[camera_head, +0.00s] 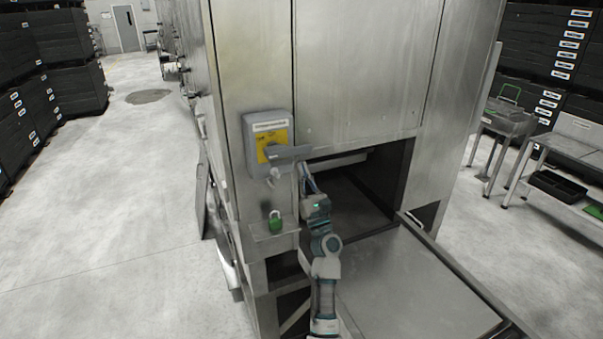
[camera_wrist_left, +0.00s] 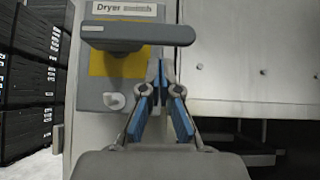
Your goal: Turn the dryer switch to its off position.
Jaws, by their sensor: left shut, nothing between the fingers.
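The dryer switch is a grey box (camera_head: 252,120) with a yellow plate (camera_head: 267,136) on the front corner of the steel machine. Its grey handle (camera_head: 288,153) lies horizontally across the plate and reaches out to the right. In the left wrist view the handle (camera_wrist_left: 135,36) crosses the upper part, below a label reading "Dryer", partly covered. My left gripper (camera_head: 303,166) is shut and empty at the handle's right end. In the left wrist view its fingertips (camera_wrist_left: 161,62) come together just below that end; I cannot tell whether they touch it. My right gripper is out of view.
A green padlock (camera_head: 275,223) sits on a small steel ledge below the switch. A dark machine opening and a flat metal plate (camera_head: 415,285) lie to the right of my arm. Open floor (camera_head: 100,220) stretches left. Work tables (camera_head: 565,150) and stacked dark crates stand farther off.

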